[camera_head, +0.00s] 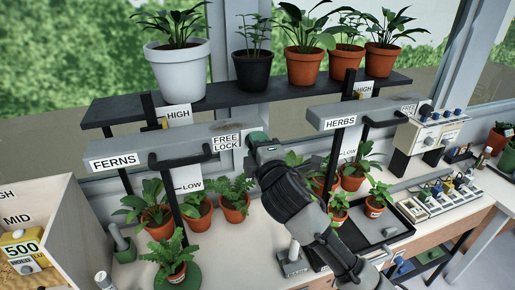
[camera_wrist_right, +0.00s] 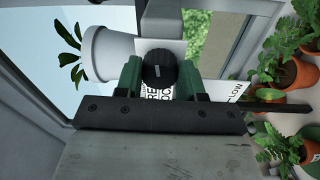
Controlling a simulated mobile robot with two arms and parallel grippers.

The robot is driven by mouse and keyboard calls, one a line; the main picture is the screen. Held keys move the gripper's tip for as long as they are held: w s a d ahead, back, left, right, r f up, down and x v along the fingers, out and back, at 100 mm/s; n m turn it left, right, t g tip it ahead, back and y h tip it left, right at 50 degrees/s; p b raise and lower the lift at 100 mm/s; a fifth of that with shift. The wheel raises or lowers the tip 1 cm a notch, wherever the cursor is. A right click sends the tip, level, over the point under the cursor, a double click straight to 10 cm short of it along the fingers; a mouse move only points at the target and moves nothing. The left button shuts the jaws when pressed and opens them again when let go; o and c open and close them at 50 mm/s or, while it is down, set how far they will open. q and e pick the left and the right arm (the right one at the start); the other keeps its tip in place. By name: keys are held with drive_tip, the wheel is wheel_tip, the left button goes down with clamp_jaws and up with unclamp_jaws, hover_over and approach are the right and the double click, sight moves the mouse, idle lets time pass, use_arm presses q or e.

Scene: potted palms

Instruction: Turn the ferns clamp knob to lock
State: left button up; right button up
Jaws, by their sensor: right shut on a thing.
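The grey ferns bar (camera_head: 150,147) carries the FERNS label (camera_head: 116,161) on its left and a FREE/LOCK label (camera_head: 226,142) near its right end. My right gripper (camera_head: 258,143) is at that right end, beside the label, and hides the knob in the head view. In the right wrist view the black round clamp knob (camera_wrist_right: 158,66), with a pale mark on its face, sits between the green fingers of my right gripper (camera_wrist_right: 159,78), which is shut on it. The FREE/LOCK label is partly hidden behind it. My left gripper is not in view.
A dark upper shelf (camera_head: 225,97) holds several potted plants, including a large white pot (camera_head: 180,70). Potted ferns stand below the bar. The herbs bar (camera_head: 350,112) is to the right. A black tray (camera_head: 385,228) and a control box (camera_head: 430,132) lie further right.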

drive_tip(key=shift+m, duration=0.7)
drive_tip(key=o, duration=0.9)
drive_tip(key=shift+b+v, duration=1.9)
drive_tip(key=shift+v, duration=3.55)
